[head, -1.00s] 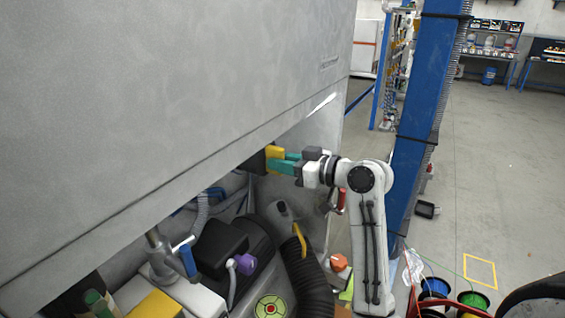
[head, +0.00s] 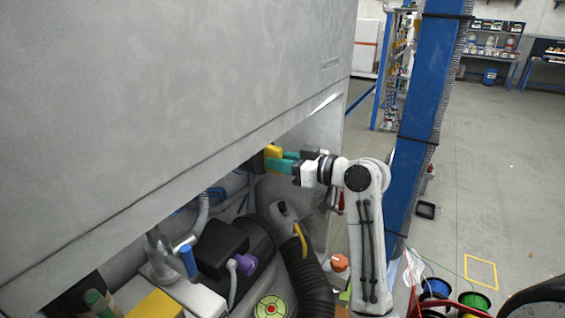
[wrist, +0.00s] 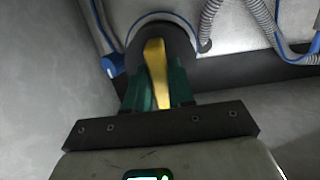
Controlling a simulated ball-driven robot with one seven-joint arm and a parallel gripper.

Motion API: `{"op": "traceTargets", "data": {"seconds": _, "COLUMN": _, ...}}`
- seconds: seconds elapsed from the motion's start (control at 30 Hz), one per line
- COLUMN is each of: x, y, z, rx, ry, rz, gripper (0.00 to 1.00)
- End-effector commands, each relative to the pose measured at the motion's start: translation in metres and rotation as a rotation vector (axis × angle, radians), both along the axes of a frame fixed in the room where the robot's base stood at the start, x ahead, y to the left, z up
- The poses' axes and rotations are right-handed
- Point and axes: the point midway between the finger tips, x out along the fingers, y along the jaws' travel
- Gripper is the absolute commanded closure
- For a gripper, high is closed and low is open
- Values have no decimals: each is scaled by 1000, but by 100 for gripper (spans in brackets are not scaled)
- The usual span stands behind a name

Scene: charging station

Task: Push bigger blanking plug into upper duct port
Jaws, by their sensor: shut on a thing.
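The blanking plug is a round black body with a flat yellow grip (head: 273,153). In the wrist view, the black body (wrist: 178,37) and the yellow grip (wrist: 156,72) are straight ahead. My gripper (head: 283,162) has teal fingers shut on the yellow grip, one on each side; its fingers also show in the wrist view (wrist: 157,88). The plug is under the lower edge of the grey housing. A pale round rim with a blue line (wrist: 147,17) shows behind the black body, which covers its middle. I cannot tell how deep the plug sits.
The grey housing (head: 180,100) overhangs closely above my gripper. Below are a black corrugated hose (head: 309,280), a dark motor-like unit (head: 220,245) and a blue-handled valve (head: 188,261). Grey hoses (wrist: 262,20) run right of the plug. A blue post (head: 425,110) stands behind my arm.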

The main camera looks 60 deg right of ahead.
Motion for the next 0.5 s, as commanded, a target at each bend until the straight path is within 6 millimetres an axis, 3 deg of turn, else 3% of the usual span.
{"op": "traceTargets", "data": {"seconds": 0.5, "x": 12, "y": -1, "z": 1, "rx": -1, "ry": -1, "rz": 0, "gripper": 100}}
